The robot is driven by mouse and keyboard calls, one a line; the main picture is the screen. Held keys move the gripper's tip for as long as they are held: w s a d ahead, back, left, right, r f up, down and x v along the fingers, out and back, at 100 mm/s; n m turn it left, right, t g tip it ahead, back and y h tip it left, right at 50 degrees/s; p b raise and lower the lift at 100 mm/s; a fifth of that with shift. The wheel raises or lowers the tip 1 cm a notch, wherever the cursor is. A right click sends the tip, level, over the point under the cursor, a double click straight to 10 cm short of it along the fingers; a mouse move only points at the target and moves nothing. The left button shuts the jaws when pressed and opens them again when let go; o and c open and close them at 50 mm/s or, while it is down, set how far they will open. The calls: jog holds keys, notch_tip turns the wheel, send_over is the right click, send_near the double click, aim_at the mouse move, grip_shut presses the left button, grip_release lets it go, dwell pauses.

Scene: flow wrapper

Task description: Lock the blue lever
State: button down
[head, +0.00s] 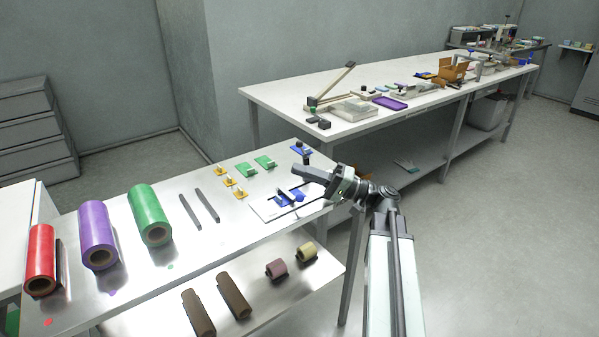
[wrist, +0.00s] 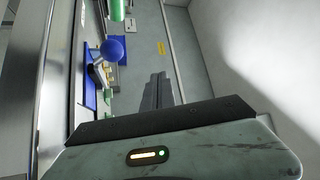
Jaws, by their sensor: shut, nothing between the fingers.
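In the wrist view a blue ball knob (wrist: 112,49) sits on a short metal lever arm over an upright-looking blue plate (wrist: 91,75). My gripper's dark fingers (wrist: 157,88) are shut and empty, to the right of the knob and apart from it. In the head view my gripper (head: 297,171) hangs over the right end of the table. Blue parts on a white plate (head: 288,197) lie just below it in the picture, and another blue piece (head: 301,150) lies just beyond it. I cannot tell which of these carries the knob. The lever's lock position is unclear.
Green (head: 265,162) and yellow (head: 234,181) fittings lie left of my gripper. A long white workbench (head: 370,78) runs behind. The floor at right is free.

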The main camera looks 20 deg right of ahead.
jog(key=b+v, duration=0.2)
jog(key=v, duration=0.5)
jog(key=shift+s+d+f, duration=0.1)
jog(key=shift+d, duration=0.05)
jog(key=shift+s, duration=0.1)
